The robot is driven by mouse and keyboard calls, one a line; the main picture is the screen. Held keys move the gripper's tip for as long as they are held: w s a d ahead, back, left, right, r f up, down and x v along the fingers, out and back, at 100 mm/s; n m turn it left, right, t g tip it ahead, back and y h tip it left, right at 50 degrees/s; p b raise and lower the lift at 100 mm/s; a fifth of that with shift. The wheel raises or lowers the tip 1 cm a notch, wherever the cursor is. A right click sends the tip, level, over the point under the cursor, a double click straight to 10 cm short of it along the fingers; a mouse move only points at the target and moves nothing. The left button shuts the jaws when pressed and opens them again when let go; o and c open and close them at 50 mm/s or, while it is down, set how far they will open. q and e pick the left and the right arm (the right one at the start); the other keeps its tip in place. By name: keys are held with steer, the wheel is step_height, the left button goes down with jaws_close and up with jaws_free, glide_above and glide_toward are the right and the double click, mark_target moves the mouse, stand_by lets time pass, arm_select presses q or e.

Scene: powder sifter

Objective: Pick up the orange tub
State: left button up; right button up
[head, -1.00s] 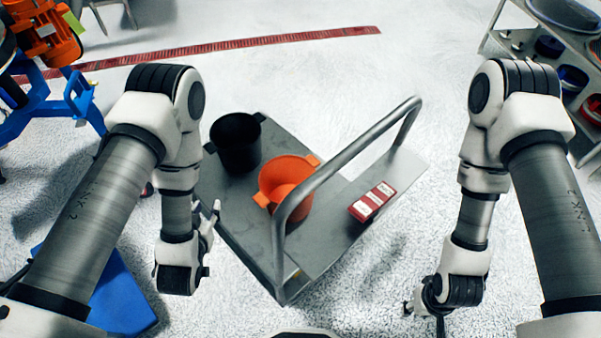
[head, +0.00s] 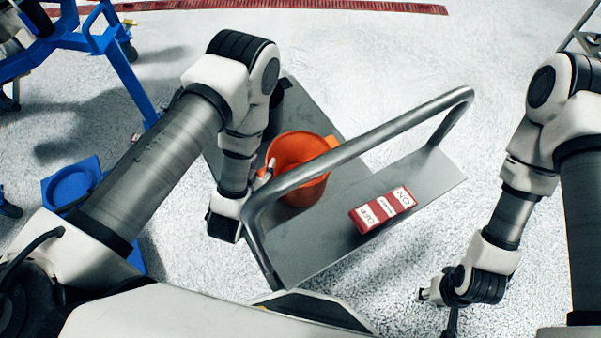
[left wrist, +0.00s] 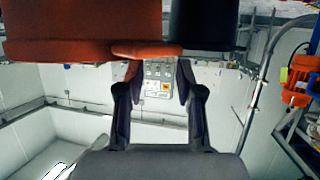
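The orange tub (head: 312,160) stands on the grey cart (head: 330,238), partly behind the cart's handle in the head view. In the left wrist view the orange tub (left wrist: 70,30) fills the upper left, with its rim tab just beyond my fingertips. My left gripper (left wrist: 158,68) has its two fingers apart, with nothing held. In the head view my left gripper (head: 264,172) is at the tub's left side, mostly hidden by my own arm; I cannot tell whether it touches. My right gripper (head: 432,298) is low at the right, away from the cart, its fingers unclear.
The cart's metal handle (head: 350,150) arches in front of the tub. A red ON/OFF box (head: 382,210) lies on the cart. A black tub (left wrist: 205,25) stands beside the orange one. A blue frame (head: 95,40) is at upper left. Floor right of the cart is clear.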

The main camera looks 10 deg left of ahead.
mark_target(269, 153)
arm_select(q)
steer(key=x, duration=0.6)
steer(key=shift+w+f+b, duration=0.25)
steer(key=shift+w+b, duration=0.05)
steer(key=shift+b, duration=0.05)
jaws_close()
steer(key=shift+r, duration=0.1)
